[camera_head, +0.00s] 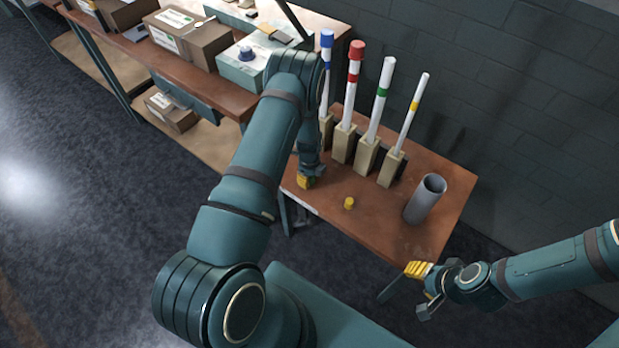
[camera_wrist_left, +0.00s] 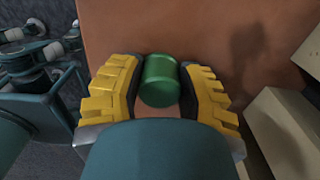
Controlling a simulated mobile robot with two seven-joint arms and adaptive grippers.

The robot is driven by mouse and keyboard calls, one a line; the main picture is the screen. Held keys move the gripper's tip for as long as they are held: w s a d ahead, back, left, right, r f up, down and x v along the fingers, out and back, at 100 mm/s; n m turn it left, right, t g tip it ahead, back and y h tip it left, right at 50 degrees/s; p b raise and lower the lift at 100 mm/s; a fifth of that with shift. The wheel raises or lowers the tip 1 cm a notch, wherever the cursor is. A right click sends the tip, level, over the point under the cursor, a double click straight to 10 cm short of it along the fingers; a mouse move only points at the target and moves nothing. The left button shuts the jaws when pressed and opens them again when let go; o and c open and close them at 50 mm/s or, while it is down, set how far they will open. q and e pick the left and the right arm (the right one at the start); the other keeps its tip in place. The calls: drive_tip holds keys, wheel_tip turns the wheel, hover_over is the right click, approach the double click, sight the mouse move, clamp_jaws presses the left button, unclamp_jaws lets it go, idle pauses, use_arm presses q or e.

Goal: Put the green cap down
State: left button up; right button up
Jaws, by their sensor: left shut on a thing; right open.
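The green cap (camera_wrist_left: 160,80) shows between the yellow fingers of my left gripper (camera_wrist_left: 160,92) in the left wrist view. That gripper is shut on it, close over the brown tabletop; I cannot tell whether the cap touches the surface. In the head view my left gripper (camera_head: 306,182) is low at the left part of the small table (camera_head: 330,200), and the cap is hidden there. My right gripper (camera_head: 425,285) is open and empty off the table's front right corner. A white tube with a green band (camera_head: 380,95) stands uncapped in a tan block (camera_head: 366,158).
A yellow cap (camera_head: 349,203) lies near the table's front edge. A grey cylinder (camera_head: 425,198) stands at the right. Blue-capped (camera_head: 327,40), red-capped (camera_head: 356,50) and yellow-banded (camera_head: 410,115) tubes stand in blocks along the back. The tabletop between the yellow cap and the blocks is clear.

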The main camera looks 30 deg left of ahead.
use_arm(q)
drive_tip(key=shift+f, duration=0.15)
drive_tip(key=o, duration=0.7)
